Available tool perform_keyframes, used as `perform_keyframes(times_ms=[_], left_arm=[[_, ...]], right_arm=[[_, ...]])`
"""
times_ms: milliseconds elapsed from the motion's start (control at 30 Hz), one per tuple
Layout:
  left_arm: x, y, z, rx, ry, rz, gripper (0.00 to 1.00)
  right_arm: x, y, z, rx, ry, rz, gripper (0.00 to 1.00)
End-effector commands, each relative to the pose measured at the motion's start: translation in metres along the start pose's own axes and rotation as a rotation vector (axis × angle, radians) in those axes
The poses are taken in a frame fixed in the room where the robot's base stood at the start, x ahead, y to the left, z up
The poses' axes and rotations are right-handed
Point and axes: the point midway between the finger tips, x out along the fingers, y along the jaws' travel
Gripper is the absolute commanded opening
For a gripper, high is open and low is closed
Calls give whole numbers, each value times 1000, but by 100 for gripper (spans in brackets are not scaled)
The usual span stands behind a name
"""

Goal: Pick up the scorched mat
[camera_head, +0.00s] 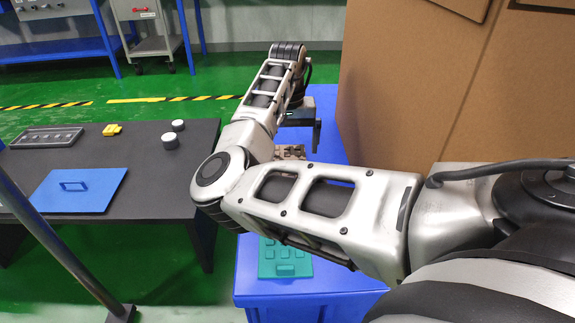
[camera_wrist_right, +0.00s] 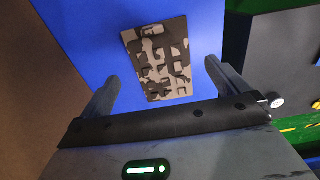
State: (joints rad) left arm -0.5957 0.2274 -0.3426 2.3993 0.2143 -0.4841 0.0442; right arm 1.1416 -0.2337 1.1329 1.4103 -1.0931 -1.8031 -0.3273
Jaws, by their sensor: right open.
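The scorched mat (camera_wrist_right: 158,60) lies flat on the blue table, beige with dark burnt patches and raised blocks. In the right wrist view it is ahead of my right gripper (camera_wrist_right: 160,90), between the lines of its two fingers. The fingers are spread wide, with nothing between them, and apart from the mat. In the head view a small part of the mat (camera_head: 291,152) shows behind my right arm, and the right gripper (camera_head: 316,128) hangs over the table just beyond it. My left gripper is not in view.
A teal mat (camera_head: 285,262) lies at the blue table's (camera_head: 262,285) near end. A large cardboard box (camera_head: 420,90) stands along its right side. A dark table (camera_head: 150,160) at left holds a blue lid-like panel (camera_head: 75,190), a grey tray (camera_head: 45,138), a yellow piece (camera_head: 112,129) and two white cylinders (camera_head: 171,140).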

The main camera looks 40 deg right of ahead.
Motion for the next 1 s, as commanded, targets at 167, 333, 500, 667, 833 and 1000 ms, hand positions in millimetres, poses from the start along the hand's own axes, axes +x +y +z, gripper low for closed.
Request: perform_keyframes(times_ms=[167,333,500,667,833,1000], left_arm=[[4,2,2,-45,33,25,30],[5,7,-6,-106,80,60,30],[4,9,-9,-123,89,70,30],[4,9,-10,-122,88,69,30],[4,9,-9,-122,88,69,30],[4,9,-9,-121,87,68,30]], right_arm=[[25,0,-2,0,-1,0,100],[47,0,-3,0,-1,-1,100],[53,0,-3,1,1,0,100],[52,0,-3,1,1,0,100],[52,0,-3,1,0,0,61],[52,0,-3,1,1,0,61]])
